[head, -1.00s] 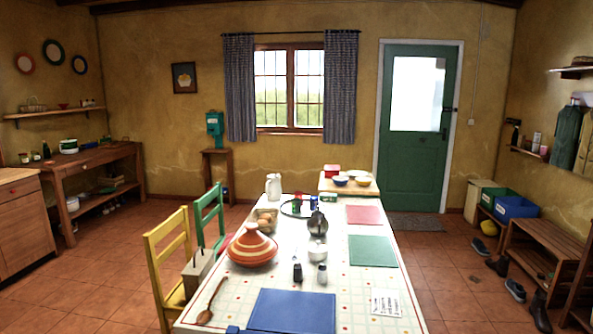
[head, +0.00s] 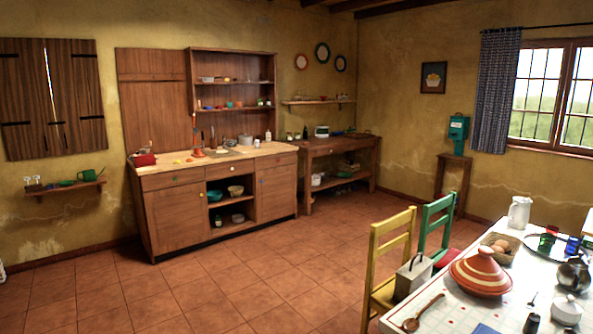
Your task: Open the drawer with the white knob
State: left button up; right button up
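A wooden counter (head: 226,158) with a pale worktop stands against the far wall, left of centre in the head view. Under the worktop is a row of drawers: a left drawer (head: 158,182), a middle drawer (head: 242,168) and a right drawer (head: 287,160). All of them look shut. Their knobs are too small for me to tell which one is white. Neither of my grippers is in view.
The tiled floor (head: 190,290) before the counter is clear. A dining table (head: 450,318) with a striped tagine (head: 480,272) stands at right, with a yellow chair (head: 376,262) and a green chair (head: 424,225) beside it. A side table (head: 335,143) adjoins the counter's right.

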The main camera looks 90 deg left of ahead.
aim_at(213, 170)
jog(key=z, duration=0.55)
jog(key=i, duration=0.15)
jog(key=u, duration=2.2)
jog(key=i, duration=0.3)
jog(key=u, duration=1.6)
jog(key=k, duration=0.95)
jog(key=u, duration=0.15)
jog(key=i, duration=0.95)
jog(key=z, duration=0.25)
jog(key=k, duration=0.35)
jog(key=u, duration=0.05)
